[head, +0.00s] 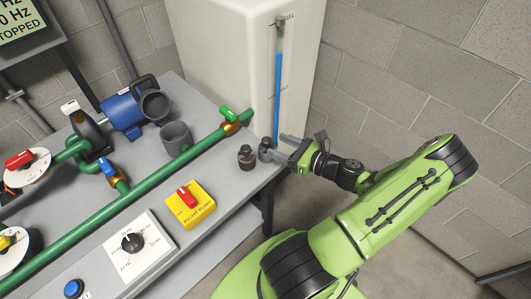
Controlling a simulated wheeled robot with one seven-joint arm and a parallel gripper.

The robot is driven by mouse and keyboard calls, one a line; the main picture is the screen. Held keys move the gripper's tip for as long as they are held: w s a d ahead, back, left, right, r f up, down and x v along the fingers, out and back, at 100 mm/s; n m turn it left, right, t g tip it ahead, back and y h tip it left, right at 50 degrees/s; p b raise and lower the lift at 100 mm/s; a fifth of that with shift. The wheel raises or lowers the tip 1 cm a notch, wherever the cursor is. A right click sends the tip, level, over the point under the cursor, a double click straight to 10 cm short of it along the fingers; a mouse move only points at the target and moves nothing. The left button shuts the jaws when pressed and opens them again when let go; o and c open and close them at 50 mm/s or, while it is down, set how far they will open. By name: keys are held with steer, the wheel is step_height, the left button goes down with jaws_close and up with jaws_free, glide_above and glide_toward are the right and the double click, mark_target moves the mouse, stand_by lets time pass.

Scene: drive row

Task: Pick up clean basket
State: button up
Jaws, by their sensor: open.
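Two small dark basket-like pieces stand side by side at the right end of the grey bench. The left one (247,157) looks brownish inside. The right one (266,149) is greyer and stands right in front of my gripper. They are too small to tell for sure which is the clean basket. My gripper (281,149) is open at the bench's right edge, its fingers pointing left toward the greyer piece. I cannot tell whether the fingers reach around it or touch it.
A green pipe (150,180) with valves crosses the bench (225,222). A blue motor (122,112), a grey cup-shaped container (175,138), a yellow switch box (191,204) and a white dial panel (134,246) stand around it. A white tank (225,60) rises close behind.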

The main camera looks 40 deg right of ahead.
mark_target(266, 139)
steer(key=b+x, duration=0.2)
steer(key=x, duration=0.4)
steer(key=shift+d+f, duration=0.15)
steer(key=shift+s, duration=0.1)
jaws_close()
